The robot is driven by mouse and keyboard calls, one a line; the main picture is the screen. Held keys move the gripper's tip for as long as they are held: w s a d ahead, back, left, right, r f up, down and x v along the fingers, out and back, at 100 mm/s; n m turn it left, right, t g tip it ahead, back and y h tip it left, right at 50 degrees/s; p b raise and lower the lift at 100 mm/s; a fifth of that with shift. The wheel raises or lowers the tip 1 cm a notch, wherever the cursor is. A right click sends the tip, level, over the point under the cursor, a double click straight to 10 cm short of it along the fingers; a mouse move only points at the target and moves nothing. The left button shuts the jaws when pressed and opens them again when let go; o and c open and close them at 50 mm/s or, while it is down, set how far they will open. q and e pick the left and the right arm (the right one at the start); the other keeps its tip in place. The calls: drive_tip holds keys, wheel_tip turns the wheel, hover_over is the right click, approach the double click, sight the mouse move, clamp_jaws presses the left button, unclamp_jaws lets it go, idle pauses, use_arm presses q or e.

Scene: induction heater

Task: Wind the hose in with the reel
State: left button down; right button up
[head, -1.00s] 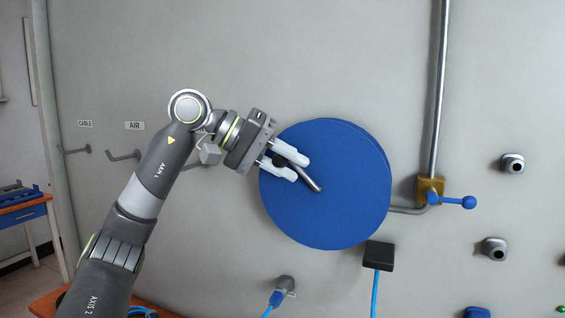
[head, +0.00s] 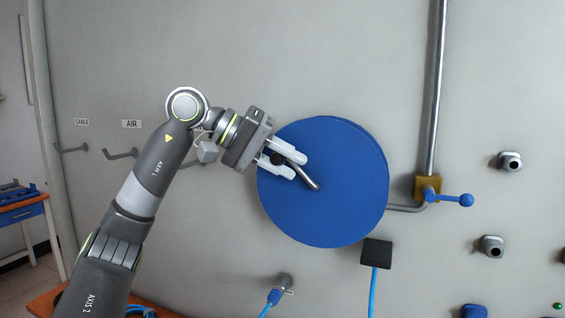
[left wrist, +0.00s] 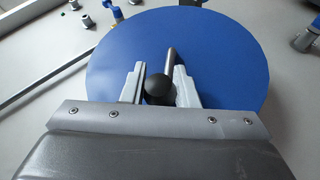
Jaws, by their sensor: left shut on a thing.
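The hose reel (head: 345,195) is a blue disc on the grey wall, with a grey metal crank (head: 310,183) near its middle. My left gripper (head: 298,167) is shut on the crank's handle, at the upper left of the disc's face. In the left wrist view, the dark round knob (left wrist: 158,88) sits between the two pale fingers, with the blue disc behind. A blue hose (head: 374,292) hangs from a black box (head: 377,253) under the reel and runs out of the picture's bottom. My right gripper is not in view.
Right of the reel, a pipe (head: 434,90) meets a brass valve (head: 427,188) with a blue lever (head: 455,199). A wall fitting with a blue connector (head: 274,297) is at lower left. Hooks (head: 122,154) under labels stick out at left. Grey knobs (head: 509,161) are at right.

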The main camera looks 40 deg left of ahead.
use_arm(q)
drive_tip(key=shift+d+r, duration=0.15)
drive_tip(key=shift+r, duration=0.1)
drive_tip(key=c, duration=1.5)
unclamp_jaws()
drive_tip(key=shift+o, duration=1.3)
drive_tip(key=shift+d, duration=0.2)
drive_tip(key=shift+o, duration=0.5)
drive_tip(key=shift+d, duration=0.3)
drive_tip(key=shift+s+a+r, duration=0.15)
drive_tip(key=shift+s+a, duration=0.05)
drive_tip(key=shift+a, duration=0.45)
drive_tip(key=b+v, duration=0.2)
drive_tip(key=v, duration=1.4)
drive_tip(key=shift+s+r, duration=0.1)
